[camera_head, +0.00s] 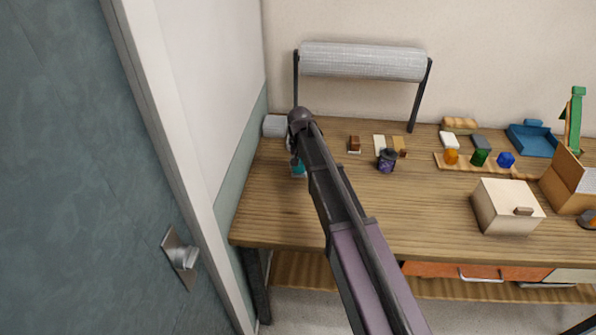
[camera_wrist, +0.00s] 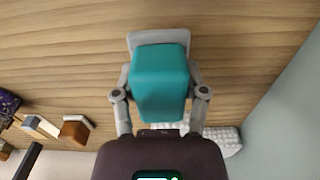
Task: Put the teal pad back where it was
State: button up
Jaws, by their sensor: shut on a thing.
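The teal pad (camera_wrist: 160,75) is a rounded block. In the wrist view it sits between the two fingers of my gripper (camera_wrist: 161,93), which is shut on it. A pale grey piece (camera_wrist: 145,38) shows just past the pad's far end; I cannot tell whether the two touch. In the head view a small part of the teal pad (camera_head: 298,169) shows over the left end of the wooden table (camera_head: 265,215). My arm hides most of my gripper there. Whether the pad touches the table cannot be told.
A grey block (camera_head: 276,126) stands in the back left corner by the wall. A wide roll (camera_head: 362,62) on dark posts stands behind. A purple jar (camera_head: 386,161) and a brown block (camera_head: 354,145) are right of my arm. Bare tabletop lies in front.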

aim_at(298, 170)
jog(key=shift+w, duration=0.2)
jog(key=shift+w+a, duration=0.15)
jog(key=shift+w, duration=0.05)
jog(key=shift+w+a+f+b, duration=0.1)
jog(key=shift+w+f+b, duration=0.1)
jog(key=shift+f+b, duration=0.25)
jog(key=shift+w+a+f+b, duration=0.1)
jog(key=shift+w+f+b, duration=0.05)
jog(key=shift+f+b, duration=0.3)
jog(key=shift+d+f+b, duration=0.1)
jog(key=shift+f+b, duration=0.85)
jog(key=shift+f, duration=0.15)
jog(key=o, duration=1)
jog(key=shift+r, duration=0.2)
notch_tip(298, 170, up, 12)
jog(key=p, duration=1.2)
